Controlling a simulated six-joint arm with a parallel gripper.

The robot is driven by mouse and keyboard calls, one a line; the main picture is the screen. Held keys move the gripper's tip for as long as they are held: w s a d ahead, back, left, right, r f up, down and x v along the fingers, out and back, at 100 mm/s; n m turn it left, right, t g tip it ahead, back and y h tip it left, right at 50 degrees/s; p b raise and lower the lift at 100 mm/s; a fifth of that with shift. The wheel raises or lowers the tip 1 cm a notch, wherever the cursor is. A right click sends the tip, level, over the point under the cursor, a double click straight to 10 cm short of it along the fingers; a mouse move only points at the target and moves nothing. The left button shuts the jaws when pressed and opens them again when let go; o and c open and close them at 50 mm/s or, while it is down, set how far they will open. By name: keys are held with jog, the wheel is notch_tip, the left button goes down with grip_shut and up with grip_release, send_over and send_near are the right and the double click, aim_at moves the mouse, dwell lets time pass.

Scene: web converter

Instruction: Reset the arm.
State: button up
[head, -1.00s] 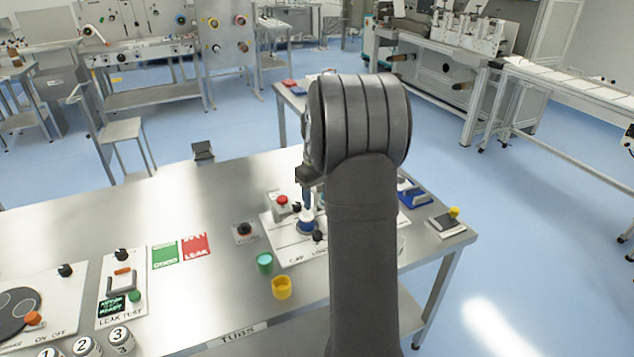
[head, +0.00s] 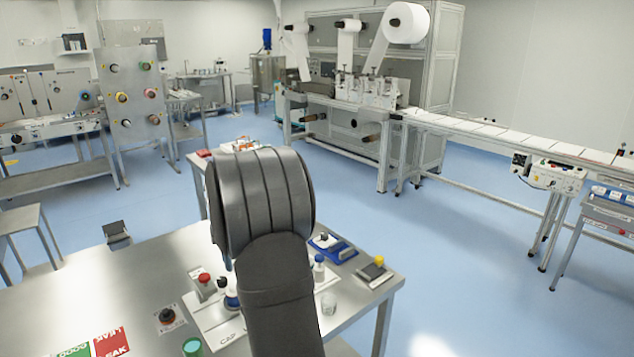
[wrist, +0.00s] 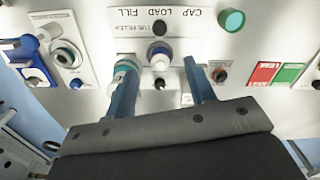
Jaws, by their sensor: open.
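My gripper (wrist: 158,68) is open in the wrist view, its two blue fingers spread apart and pointing at the white CAP LOAD / FILL plate (wrist: 190,20). A white bottle with a dark blue top (wrist: 159,50) appears between the fingertips; I cannot tell the distance, and nothing is clamped. A teal-and-white ringed part (wrist: 128,64) overlaps the left finger's tip. In the head view my arm hides most of the gripper and part of the plate (head: 205,322).
The steel bench (head: 60,290) also carries a teal tub (head: 192,346), green and red cards, a blue fixture (head: 335,247) and a small yellow-knobbed device (head: 374,270). A converting machine (head: 365,85) and conveyor stand beyond.

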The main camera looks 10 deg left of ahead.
notch_tip(320, 180, down, 17)
jog(key=shift+f, duration=0.1)
jog(key=shift+s+a, duration=0.2)
dwell(0.3)
jog(key=shift+o, duration=0.4)
jog(key=o, duration=1)
jog(key=shift+r, duration=0.35)
jog(key=s+d+r+m+t+y, duration=0.1)
jog(key=d+r+m+t+y, duration=0.2)
jog(key=r, duration=1.6)
jog(key=x, duration=1)
jog(key=shift+s+f, duration=0.1)
jog(key=shift+s, duration=0.05)
jog(key=shift+d, duration=0.1)
